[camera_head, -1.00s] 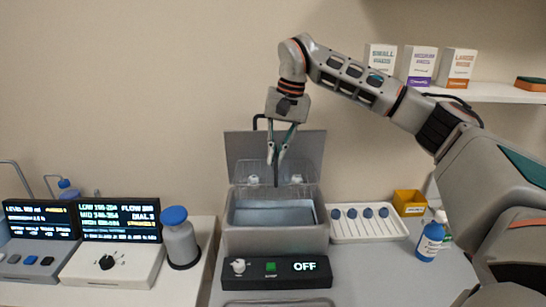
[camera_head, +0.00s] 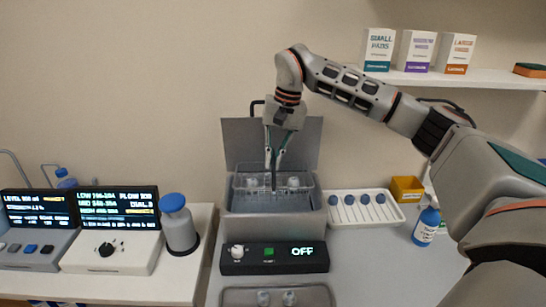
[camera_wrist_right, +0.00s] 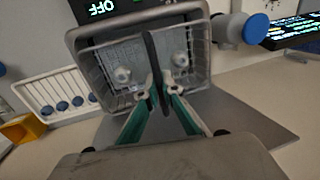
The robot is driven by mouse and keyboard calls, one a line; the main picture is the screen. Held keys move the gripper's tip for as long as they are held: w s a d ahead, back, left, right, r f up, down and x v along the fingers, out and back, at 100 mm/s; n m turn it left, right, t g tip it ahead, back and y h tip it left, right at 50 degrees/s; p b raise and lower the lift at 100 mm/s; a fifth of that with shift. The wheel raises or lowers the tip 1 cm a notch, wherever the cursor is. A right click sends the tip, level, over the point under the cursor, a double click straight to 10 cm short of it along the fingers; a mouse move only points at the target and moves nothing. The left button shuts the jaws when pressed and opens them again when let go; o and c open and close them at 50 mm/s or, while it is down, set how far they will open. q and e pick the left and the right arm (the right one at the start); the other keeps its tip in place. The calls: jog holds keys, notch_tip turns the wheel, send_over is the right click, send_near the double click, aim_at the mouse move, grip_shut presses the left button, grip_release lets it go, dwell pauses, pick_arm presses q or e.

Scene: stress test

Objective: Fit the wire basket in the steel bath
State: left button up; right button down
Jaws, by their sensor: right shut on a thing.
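The wire basket (camera_head: 252,187) holds two small clear pieces and sits within the opening of the steel bath (camera_head: 272,226). My right gripper (camera_head: 274,166) is above it, pointing down and shut on the basket's dark upright handle. In the right wrist view the gripper (camera_wrist_right: 158,94) closes on the handle, and the basket (camera_wrist_right: 105,70) lies inside the bath's rim. I cannot tell whether the basket rests on the bath's floor. The bath's grey lid (camera_head: 238,145) stands open at the back. My left gripper is not in view.
A control box (camera_head: 275,259) reading OFF is in front of the bath. A white rack with blue knobs (camera_head: 380,217), a yellow bin (camera_head: 407,188) and a blue bottle (camera_head: 427,227) are to the right. A blue-capped canister (camera_head: 180,228) is to the left. A tray (camera_head: 235,298) lies in front.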

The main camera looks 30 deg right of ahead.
jog(key=shift+f, duration=3)
dwell(5.0)
